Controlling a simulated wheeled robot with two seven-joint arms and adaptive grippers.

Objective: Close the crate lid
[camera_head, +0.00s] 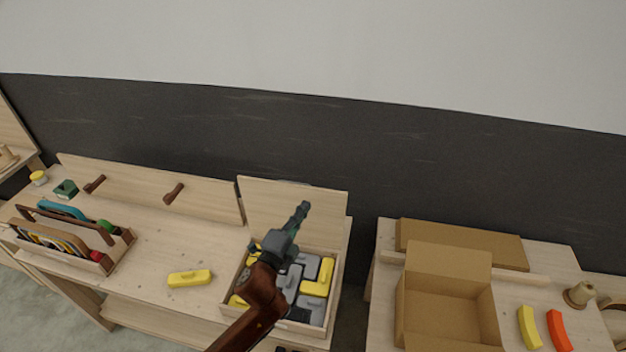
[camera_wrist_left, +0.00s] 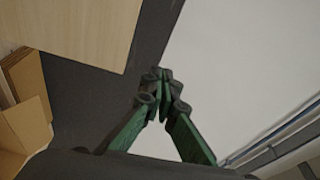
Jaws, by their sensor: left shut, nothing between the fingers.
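The wooden crate (camera_head: 336,291) stands on the workbench in the head view, with grey and yellow blocks (camera_head: 317,285) inside. Its lid (camera_head: 330,209) stands up, open, at the crate's back edge. A large pale wooden panel, which looks like the lid (camera_wrist_left: 75,28), shows at the upper left of the left wrist view. My left gripper (camera_head: 304,208) is in front of the lid and above the crate, shut and empty; its closed fingertips also show in the left wrist view (camera_wrist_left: 160,76). My arm hides part of the crate. My right gripper is not in view.
A yellow block (camera_head: 189,278) lies on the bench left of the crate. A wooden tote (camera_head: 112,257) with tools stands farther left. An open cardboard box (camera_head: 446,312) sits on the right table, beside yellow (camera_head: 529,328) and orange (camera_head: 558,330) pieces. A gap separates the tables.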

